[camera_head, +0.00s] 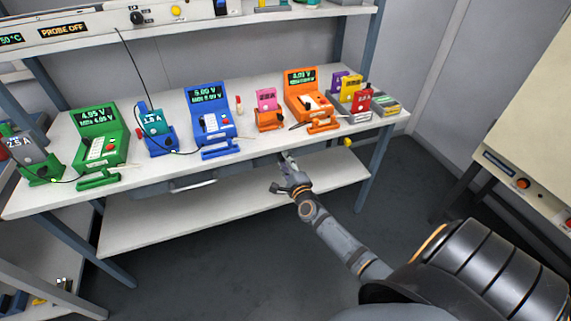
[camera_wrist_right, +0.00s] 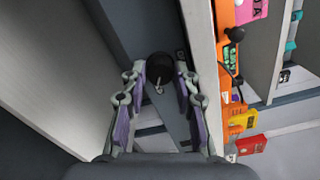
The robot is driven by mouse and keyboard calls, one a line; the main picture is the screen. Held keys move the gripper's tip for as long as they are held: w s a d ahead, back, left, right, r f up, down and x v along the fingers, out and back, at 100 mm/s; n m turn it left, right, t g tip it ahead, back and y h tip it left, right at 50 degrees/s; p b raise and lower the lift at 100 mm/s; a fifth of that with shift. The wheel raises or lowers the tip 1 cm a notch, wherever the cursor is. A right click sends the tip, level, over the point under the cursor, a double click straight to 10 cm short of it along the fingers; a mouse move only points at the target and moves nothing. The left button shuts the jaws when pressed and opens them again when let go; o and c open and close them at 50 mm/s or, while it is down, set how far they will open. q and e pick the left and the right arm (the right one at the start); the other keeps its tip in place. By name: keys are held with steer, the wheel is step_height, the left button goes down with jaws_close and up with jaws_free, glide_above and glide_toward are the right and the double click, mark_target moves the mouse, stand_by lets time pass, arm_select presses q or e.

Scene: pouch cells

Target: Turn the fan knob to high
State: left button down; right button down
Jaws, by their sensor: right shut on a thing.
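In the right wrist view a round black knob (camera_wrist_right: 160,66) with a pale pointer mark sits between the two fingers of my right gripper (camera_wrist_right: 160,76). The fingers are shut on the knob, one on each side. The pointer shows toward the lower part of the picture. In the head view my right gripper (camera_head: 287,160) is at the front edge of the bench, just below the tabletop, and the knob is mostly hidden there. I cannot read any setting labels around it. My left gripper is not in view.
The white bench (camera_head: 345,128) carries several coloured testers, such as a blue one (camera_head: 209,121) and an orange one (camera_head: 308,97). A yellow knob (camera_head: 347,141) is on its front edge at right. A lower shelf (camera_head: 170,223) lies below. A cream cabinet (camera_head: 535,120) stands at right.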

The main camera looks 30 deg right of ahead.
steer(key=m+b, duration=0.1)
steer(key=m, duration=0.3)
steer(key=shift+f+m, duration=0.15)
steer(key=shift+m, duration=0.15)
steer(key=m+b, duration=0.1)
steer(key=m, duration=0.3)
steer(key=shift+m+b, duration=0.45)
steer(key=shift+m, duration=0.95)
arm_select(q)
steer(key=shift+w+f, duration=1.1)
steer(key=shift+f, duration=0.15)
arm_select(e)
steer(key=shift+m, duration=0.3)
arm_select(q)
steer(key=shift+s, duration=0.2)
